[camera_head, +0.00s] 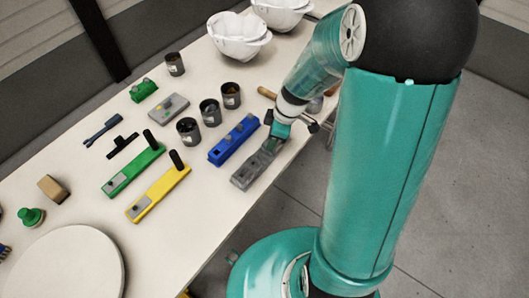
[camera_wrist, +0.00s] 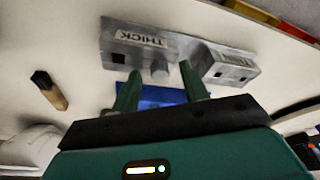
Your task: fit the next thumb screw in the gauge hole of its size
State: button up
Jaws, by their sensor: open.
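A grey gauge block (camera_head: 247,176) lies at the table's front edge, beside the blue gauge block (camera_head: 234,141). In the wrist view the grey block (camera_wrist: 118,50) bears a label reading "THICK" and has dark square holes. A short grey cylindrical piece (camera_wrist: 160,70), perhaps a thumb screw, shows at its near side. My gripper (camera_wrist: 162,80) is open, its two green fingers apart with the cylindrical piece appearing between them. I cannot tell whether they touch it. In the head view my gripper (camera_head: 277,137) is over the far end of the grey block, which it partly hides.
Green (camera_head: 133,171) and yellow (camera_head: 158,193) blocks with black pegs lie to the left. Several dark cups (camera_head: 188,131) stand behind the blue block. White helmet shells (camera_head: 238,36) sit at the back. A round pale disc (camera_head: 65,268) occupies the near left.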

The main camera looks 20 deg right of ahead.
jog(key=v, duration=1.4)
jog(key=shift+w, duration=0.1)
jog(key=s+a+r+m+t+h, duration=0.2)
jog(key=s+a+r+m+t, duration=0.2)
jog(key=s+r+m, duration=0.6)
jog(key=s+a+m, duration=0.2)
jog(key=s, duration=0.1)
jog(key=shift+a+r+h, duration=0.25)
jog(key=shift+h, duration=0.15)
